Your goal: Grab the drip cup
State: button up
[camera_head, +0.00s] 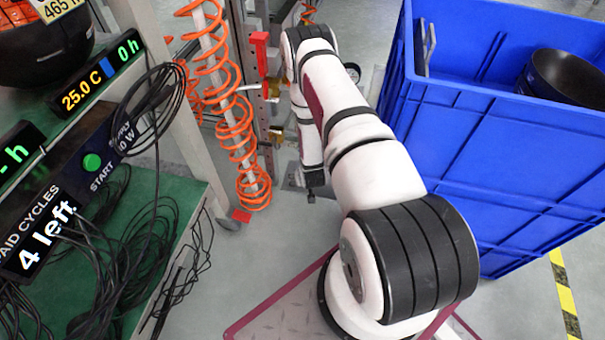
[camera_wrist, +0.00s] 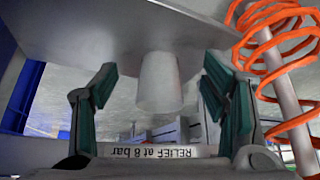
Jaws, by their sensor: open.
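A pale grey, plain cup shape (camera_wrist: 159,80), which looks like the drip cup, is in the middle of the wrist view. It meets a broad light grey surface (camera_wrist: 120,25) at the top of that view. My gripper (camera_wrist: 160,96) is open, with one green-padded finger to each side of the cup. Gaps show between the cup and both fingers, and I see no contact. I cannot tell how deep the cup lies between the fingertips. In the head view I cannot make out the cup, and my fingers do not show clearly.
Orange coiled hose (camera_head: 235,120) hangs around a pale post, close on the right in the wrist view (camera_wrist: 275,40). A blue crate (camera_head: 500,150) holding a dark round pan (camera_head: 568,78) stands right of my arm. A bench with black cables (camera_head: 130,240) is at left.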

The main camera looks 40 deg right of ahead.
jog(key=shift+w+d, duration=0.25)
jog(key=shift+w, duration=0.15)
jog(key=shift+w+d+b, duration=0.25)
jog(key=shift+w+d, duration=0.1)
jog(key=shift+w, duration=0.2)
jog(key=shift+w+d+b, duration=0.25)
jog(key=shift+w+d, duration=0.05)
jog(key=shift+w, duration=0.2)
jog(key=shift+b+x, duration=0.6)
jog(key=shift+x, duration=0.95)
jog(key=c, duration=1.4)
jog(key=shift+o, duration=0.2)
jog(key=shift+r, duration=0.1)
